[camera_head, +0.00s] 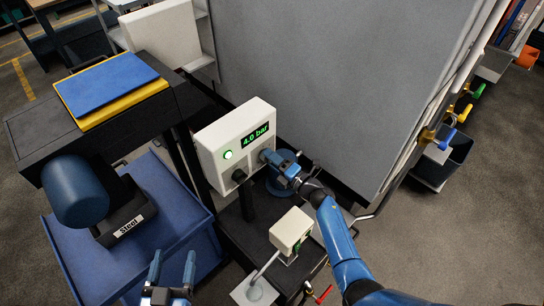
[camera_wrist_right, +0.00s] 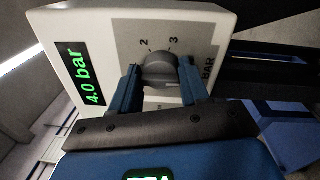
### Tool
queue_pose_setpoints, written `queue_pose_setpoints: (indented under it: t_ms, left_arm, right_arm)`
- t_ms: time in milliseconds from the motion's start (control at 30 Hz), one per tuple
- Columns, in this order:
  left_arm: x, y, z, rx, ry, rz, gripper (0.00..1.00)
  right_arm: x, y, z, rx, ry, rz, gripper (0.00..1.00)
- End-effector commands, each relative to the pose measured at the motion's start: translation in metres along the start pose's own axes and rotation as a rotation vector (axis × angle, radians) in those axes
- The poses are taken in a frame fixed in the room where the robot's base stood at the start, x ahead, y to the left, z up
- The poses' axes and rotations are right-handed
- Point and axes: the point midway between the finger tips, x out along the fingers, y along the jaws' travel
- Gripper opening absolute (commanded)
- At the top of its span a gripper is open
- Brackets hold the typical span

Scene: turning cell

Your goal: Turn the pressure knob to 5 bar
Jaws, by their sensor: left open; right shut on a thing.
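The pressure knob (camera_wrist_right: 160,70) is a grey round knob on the face of a white control box (camera_head: 208,150). Scale marks 2 and 3 and the word BAR show around it in the right wrist view. The box's green display (camera_head: 255,135) reads 4.0 bar; it also shows in the right wrist view (camera_wrist_right: 92,78). My right gripper (camera_head: 270,157) is at the box face, its fingers (camera_wrist_right: 160,90) shut on the knob from both sides; it hides the knob in the head view. My left gripper (camera_head: 172,264) is open and empty at the bottom of the head view.
A smaller white device (camera_head: 290,230) stands below. A blue cart (camera_head: 175,215) with a Steel-labelled bin (camera_head: 128,226) is left; a large grey panel (camera_head: 330,80) rises behind.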

Motion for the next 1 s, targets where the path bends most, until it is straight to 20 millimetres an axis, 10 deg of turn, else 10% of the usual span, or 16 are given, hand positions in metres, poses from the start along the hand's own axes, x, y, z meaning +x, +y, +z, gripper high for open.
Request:
queue_pose_setpoints:
  t_ms: [1000]
  left_arm:
    - [-0.001, 0.000, -0.035, 0.000, 0.000, 0.000, 0.68]
  right_arm:
    - [-0.001, -0.004, -0.003, 0.711, -0.046, 0.002, 0.15]
